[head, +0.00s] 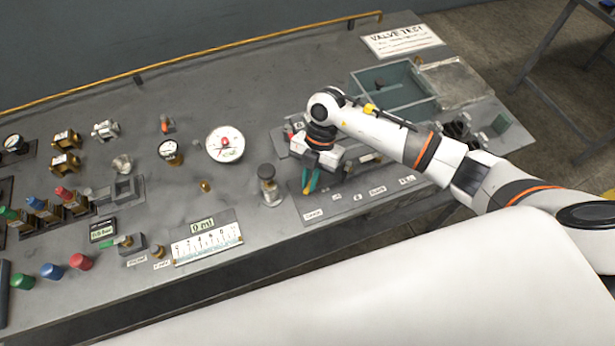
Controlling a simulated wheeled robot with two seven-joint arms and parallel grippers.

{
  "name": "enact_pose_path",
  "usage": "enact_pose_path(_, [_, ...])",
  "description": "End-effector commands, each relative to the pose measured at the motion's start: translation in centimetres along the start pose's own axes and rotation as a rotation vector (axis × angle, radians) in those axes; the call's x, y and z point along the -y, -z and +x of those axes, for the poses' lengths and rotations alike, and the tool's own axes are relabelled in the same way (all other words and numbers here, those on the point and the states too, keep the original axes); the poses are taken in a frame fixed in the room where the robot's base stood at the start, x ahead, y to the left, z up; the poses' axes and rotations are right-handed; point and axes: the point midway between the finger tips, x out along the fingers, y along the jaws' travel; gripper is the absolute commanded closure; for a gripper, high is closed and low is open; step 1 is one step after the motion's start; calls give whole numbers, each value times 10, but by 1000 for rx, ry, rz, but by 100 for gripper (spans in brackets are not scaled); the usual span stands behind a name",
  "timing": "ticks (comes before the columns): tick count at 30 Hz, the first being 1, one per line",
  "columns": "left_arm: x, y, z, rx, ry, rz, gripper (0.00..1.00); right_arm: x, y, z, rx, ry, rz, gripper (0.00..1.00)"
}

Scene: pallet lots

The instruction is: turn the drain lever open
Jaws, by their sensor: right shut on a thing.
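My right arm comes in from the right, and its gripper (311,181) points down over the front middle of the grey bench. The gripper is shut on a small teal and orange handle, at the left end of a labelled plate (345,208). The hand hides most of what it holds, and I cannot tell whether this is the drain lever. The labels on the plate are too small to read surely. A small valve with a green handle (122,241) stands at the front left, apart from the gripper. My left gripper is not in view.
A round white gauge (225,145) and a clear-bodied fitting (268,186) stand left of the gripper. A 0 ml scale (207,238) lies at the front edge. An open tank (392,88) and a VALVE TEST sign (401,41) are at the back right. Bare bench lies behind the gauge.

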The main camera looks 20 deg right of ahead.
Motion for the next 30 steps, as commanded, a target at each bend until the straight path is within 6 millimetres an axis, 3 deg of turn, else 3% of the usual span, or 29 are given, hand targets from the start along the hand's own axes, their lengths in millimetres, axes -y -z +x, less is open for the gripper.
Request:
enact_pose_path(18, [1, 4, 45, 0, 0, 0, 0, -14, 6, -1, -5, -216, -530, 100])
enact_pose_path(30, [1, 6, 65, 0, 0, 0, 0, -20, 9, -4, -4, -307, -746, 100])
